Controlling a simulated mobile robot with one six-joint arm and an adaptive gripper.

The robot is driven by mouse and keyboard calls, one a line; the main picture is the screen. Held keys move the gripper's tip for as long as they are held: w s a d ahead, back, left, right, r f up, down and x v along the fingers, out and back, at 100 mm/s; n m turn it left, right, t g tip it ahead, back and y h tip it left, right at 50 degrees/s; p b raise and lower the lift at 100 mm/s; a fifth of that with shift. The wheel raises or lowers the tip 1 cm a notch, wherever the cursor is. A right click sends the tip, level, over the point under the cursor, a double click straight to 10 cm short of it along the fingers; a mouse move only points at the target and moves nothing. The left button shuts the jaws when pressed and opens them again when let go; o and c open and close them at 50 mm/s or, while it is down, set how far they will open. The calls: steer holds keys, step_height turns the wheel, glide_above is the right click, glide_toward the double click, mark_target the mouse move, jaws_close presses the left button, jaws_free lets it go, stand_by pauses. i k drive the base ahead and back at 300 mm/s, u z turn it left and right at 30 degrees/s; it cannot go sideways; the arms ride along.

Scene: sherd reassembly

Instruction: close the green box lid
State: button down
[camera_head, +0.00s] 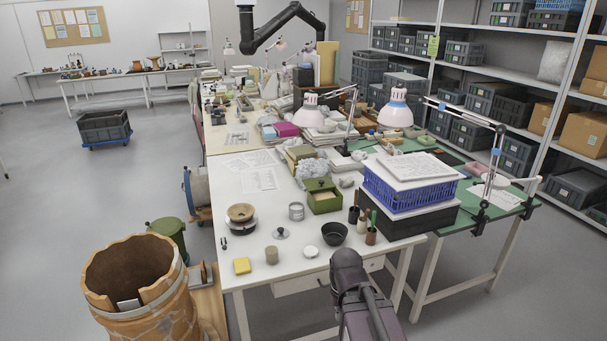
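The green box (325,207) stands on the white table, near its middle. Its green lid (319,184) is raised at the back of the box, and a pale beige content or lining shows in the opening. The box looks upright. A dark grey part of my arm rises from the bottom edge, in front of the table and well apart from the box. My gripper's fingers cannot be made out in this view.
A blue crate (408,195) with papers on top stands right of the box. Dark-headed brushes stand by the box's front right, and a black bowl (334,233) lies in front. A tin (296,211) stands to the left. Lamps (395,110) stand behind.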

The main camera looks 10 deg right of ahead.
mark_target(321, 183)
steer(key=u, duration=0.15)
steer(key=i, duration=1.25)
steer(key=z, duration=0.35)
